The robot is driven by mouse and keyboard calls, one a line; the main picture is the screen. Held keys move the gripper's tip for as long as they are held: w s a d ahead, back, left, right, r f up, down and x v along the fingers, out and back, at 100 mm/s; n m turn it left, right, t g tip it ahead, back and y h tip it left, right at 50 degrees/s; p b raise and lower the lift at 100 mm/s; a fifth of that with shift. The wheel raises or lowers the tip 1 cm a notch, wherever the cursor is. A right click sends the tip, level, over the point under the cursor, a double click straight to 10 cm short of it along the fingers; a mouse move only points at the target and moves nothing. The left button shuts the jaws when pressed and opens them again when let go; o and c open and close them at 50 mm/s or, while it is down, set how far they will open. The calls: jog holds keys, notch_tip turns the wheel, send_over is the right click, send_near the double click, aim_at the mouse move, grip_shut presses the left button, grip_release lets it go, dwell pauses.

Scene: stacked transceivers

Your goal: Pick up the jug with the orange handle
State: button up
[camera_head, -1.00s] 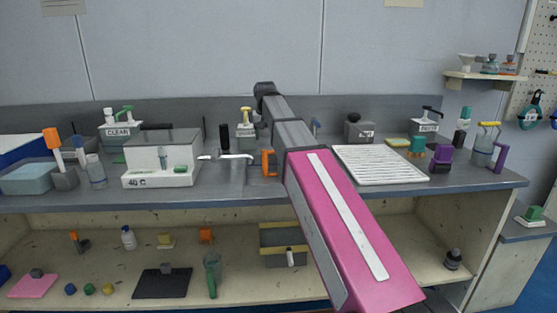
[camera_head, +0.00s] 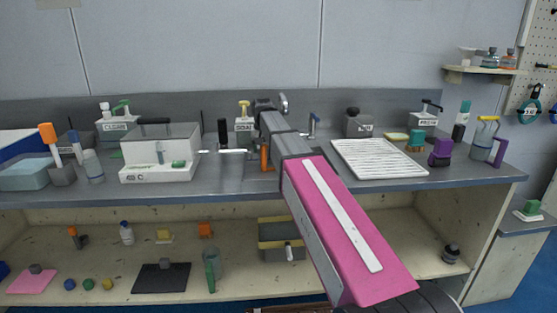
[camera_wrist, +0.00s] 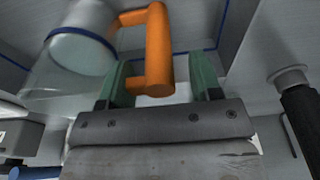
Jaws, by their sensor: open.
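The jug (camera_wrist: 82,45) is clear with a blue rim and lies at the upper left of the wrist view. Its orange handle (camera_wrist: 158,48) is C-shaped. In the head view the orange handle (camera_head: 265,158) shows at the sink area, just left of my arm; the jug's body is mostly hidden there. My gripper (camera_wrist: 162,64) is open, with a green finger on each side of the handle's lower part. The handle appears between the fingers, not clamped; I cannot tell the exact depth. My fingers are hidden by my arm in the head view.
The faucet (camera_head: 222,151) reaches over the sink area left of the handle. A white water bath (camera_head: 160,160) stands farther left, and a white drying rack (camera_head: 380,158) right of my arm. In the wrist view a dark-handled object (camera_wrist: 300,110) is at the right.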

jog(key=shift+w+f, duration=0.15)
jog(key=shift+f, duration=0.7)
grip_shut()
jog(key=shift+r, duration=0.1)
